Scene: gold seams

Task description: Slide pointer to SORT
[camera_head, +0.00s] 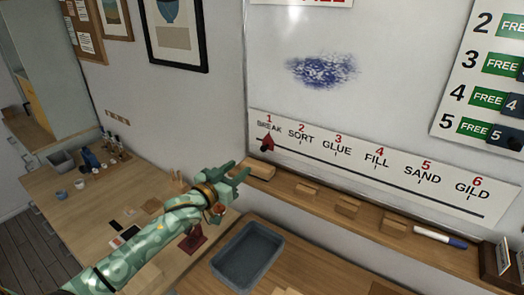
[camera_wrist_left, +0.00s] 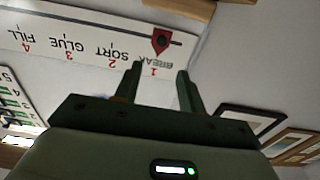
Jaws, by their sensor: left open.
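A red pointer (camera_head: 267,143) sits on the line of a white strip (camera_head: 345,176) at the lower left of the whiteboard, under the label 1 BREAK. SORT, labelled 2, is the mark just to its right. The strip shows upside down in the left wrist view, with the pointer (camera_wrist_left: 160,40) ahead of the gap between my fingers. My left gripper (camera_head: 239,170) is open and empty, apart from the pointer, lower and to its left in the head view. Its two fingers (camera_wrist_left: 160,72) stand spread in the wrist view. My right gripper is not in view.
A wooden ledge (camera_head: 360,222) with small blocks and a marker (camera_head: 440,237) runs below the strip. A grey-blue tray (camera_head: 248,256) sits on the table below my left gripper. Cups and bottles stand at the left. The board in front of the pointer is clear.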

